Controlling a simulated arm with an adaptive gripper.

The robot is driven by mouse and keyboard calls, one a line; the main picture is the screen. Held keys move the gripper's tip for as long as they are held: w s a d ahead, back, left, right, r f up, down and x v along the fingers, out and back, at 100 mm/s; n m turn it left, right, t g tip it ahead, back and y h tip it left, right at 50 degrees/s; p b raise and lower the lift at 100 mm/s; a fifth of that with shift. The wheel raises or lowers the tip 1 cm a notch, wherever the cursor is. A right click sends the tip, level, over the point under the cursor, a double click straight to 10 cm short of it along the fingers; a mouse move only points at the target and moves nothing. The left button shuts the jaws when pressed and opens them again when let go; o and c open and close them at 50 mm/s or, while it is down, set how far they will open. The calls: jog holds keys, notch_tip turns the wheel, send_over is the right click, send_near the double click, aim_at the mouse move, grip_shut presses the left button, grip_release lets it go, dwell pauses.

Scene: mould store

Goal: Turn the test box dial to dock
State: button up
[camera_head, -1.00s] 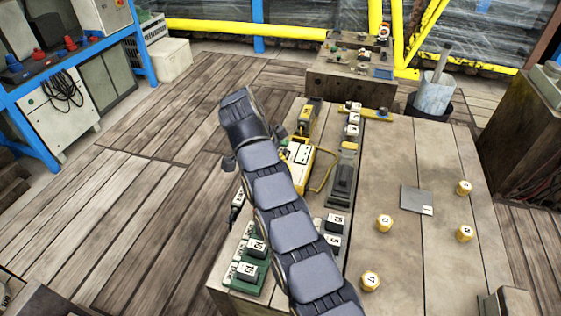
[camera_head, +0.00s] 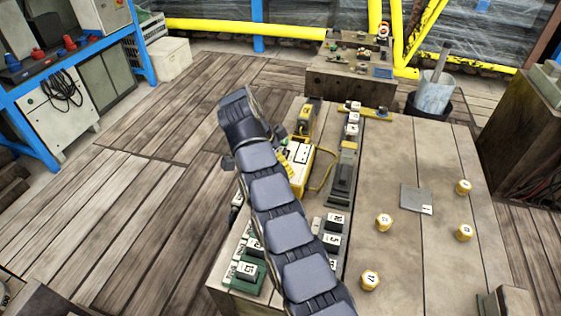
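A yellow box with a pale face (camera_head: 301,153), which I take to be the test box, stands on the wooden bench beside my arm. A yellow loop hangs at its right side. My arm covers its left part, and I can make out no dial or dial marking. My gripper (camera_head: 254,146) is at the far end of the arm, close to the box's left side in the picture. Only dark parts of it stick out on both sides of the arm. Its fingertips are hidden, so I cannot see whether it touches anything.
A smaller yellow device (camera_head: 307,114) stands behind the box. A grey-and-black unit (camera_head: 343,172) is right of it. Blocks with white labels (camera_head: 335,221) and a green block (camera_head: 247,273) flank my arm. Yellow knobs (camera_head: 384,223) and a grey plate (camera_head: 411,197) lie on the bench's right half.

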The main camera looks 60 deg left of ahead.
jog(key=shift+v, duration=1.5)
jog(key=s+a, duration=0.1)
jog(key=s, duration=1.1)
jog(key=w+d+r+n+g+y, duration=0.1)
jog(key=w+n+g, duration=0.1)
jog(key=w+n, duration=0.3)
jog(key=w+d+r+n+g+y, duration=0.1)
jog(key=w+n, duration=0.3)
jog(key=n, duration=0.6)
jog(key=w+d+r+n+g+y, duration=0.1)
jog(key=w+n+g, duration=0.2)
jog(key=w+n, duration=0.2)
jog(key=shift+w+d+r+n+g+y, duration=0.15)
jog(key=shift+r+n+g, duration=0.05)
jog(key=shift+n, duration=0.7)
jog(key=shift+w+d+r+n+g+y, duration=0.15)
jog(key=shift+r+n+g, duration=0.05)
jog(key=shift+n, duration=0.7)
jog(key=shift+w+r+n+y, duration=0.3)
jog(key=shift+w+r+n, duration=0.05)
jog(key=shift+n, duration=0.25)
jog(key=shift+x, duration=3.9)
jog(key=shift+s+d, duration=0.1)
